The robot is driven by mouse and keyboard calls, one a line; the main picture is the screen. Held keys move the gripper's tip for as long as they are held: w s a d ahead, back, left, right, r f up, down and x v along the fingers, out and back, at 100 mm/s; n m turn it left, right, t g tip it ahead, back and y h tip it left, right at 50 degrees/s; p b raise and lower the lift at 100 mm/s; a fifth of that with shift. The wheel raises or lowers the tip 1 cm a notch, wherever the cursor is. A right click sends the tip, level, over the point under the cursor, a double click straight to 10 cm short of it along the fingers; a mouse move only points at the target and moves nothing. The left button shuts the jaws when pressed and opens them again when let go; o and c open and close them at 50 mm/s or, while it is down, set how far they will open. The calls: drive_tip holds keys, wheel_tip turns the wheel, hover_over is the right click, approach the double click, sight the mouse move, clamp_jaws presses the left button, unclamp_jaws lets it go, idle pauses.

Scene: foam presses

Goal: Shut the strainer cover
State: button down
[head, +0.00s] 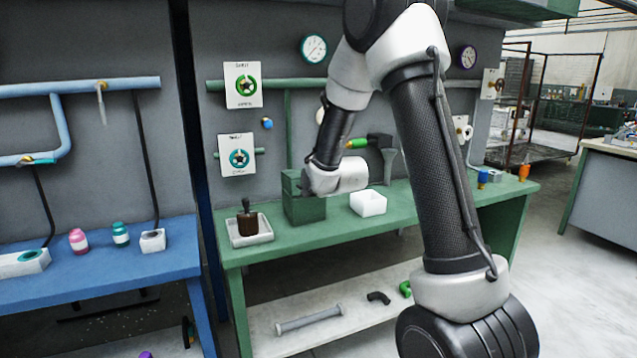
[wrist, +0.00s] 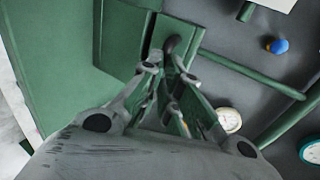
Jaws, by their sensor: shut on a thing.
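The strainer is a green box (head: 304,209) on the green bench, and its cover (head: 291,182) shows as a green plate at its top, partly hidden by my wrist. In the wrist view, the cover (wrist: 158,36) carries a dark, curved handle (wrist: 173,44). My gripper (wrist: 170,72) is shut on this handle, with its fingertips at the handle's lower end. In the head view my wrist hides the fingertips. How far the cover stands open I cannot tell.
Valve cards (head: 243,85) and a green pipe (head: 286,125) are on the wall behind. The bench's front edge is clear.

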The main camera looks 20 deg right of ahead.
drive_tip(key=shift+s+a+f+t, duration=0.1)
drive_tip(key=shift+s+f+t, duration=0.05)
drive_tip(key=shift+f+t, duration=0.7)
drive_tip(key=shift+s+f+t, duration=0.15)
drive_tip(key=shift+f+t, duration=0.4)
drive_tip(key=shift+f, duration=0.6)
drive_tip(key=c, duration=1.8)
unclamp_jaws()
drive_tip(key=shift+c, duration=0.2)
drive_tip(key=o, duration=0.5)
drive_tip(key=shift+w+f, duration=0.4)
drive_tip(key=shift+w, duration=0.1)
drive_tip(key=shift+o, duration=0.3)
drive_tip(key=shift+s, duration=0.1)
drive_tip(key=shift+s, duration=0.1)
drive_tip(key=v, duration=0.7)
drive_tip(key=shift+s+r, duration=0.1)
drive_tip(key=shift+r, duration=0.15)
drive_tip(key=shift+c, duration=1.2)
